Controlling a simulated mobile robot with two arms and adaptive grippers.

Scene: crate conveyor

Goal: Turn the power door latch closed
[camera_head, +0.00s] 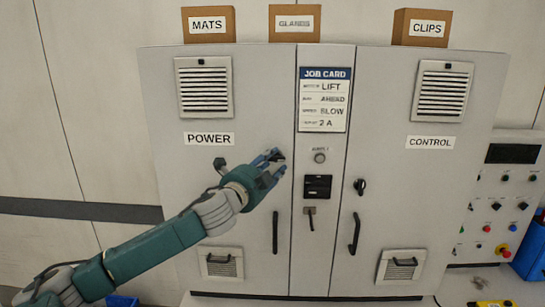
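The power door (180,165) is the left door of the grey cabinet, labelled POWER, and it looks shut. My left gripper (280,163) is at this door's right edge, above its black pull handle (275,232). Its fingers stand apart. A small dark part shows by the fingertips; it may be the power door latch, but the fingers mostly hide that spot. I cannot tell how the latch is turned or whether the fingers touch it. My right gripper is out of view.
The control door (400,195) on the right has its own black latch (360,187) and handle (354,233). Between the doors are a job card (323,100) and a small switch lever (310,217). Boxes, including MATS (208,25), stand on top. A button panel (500,200) is at right.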

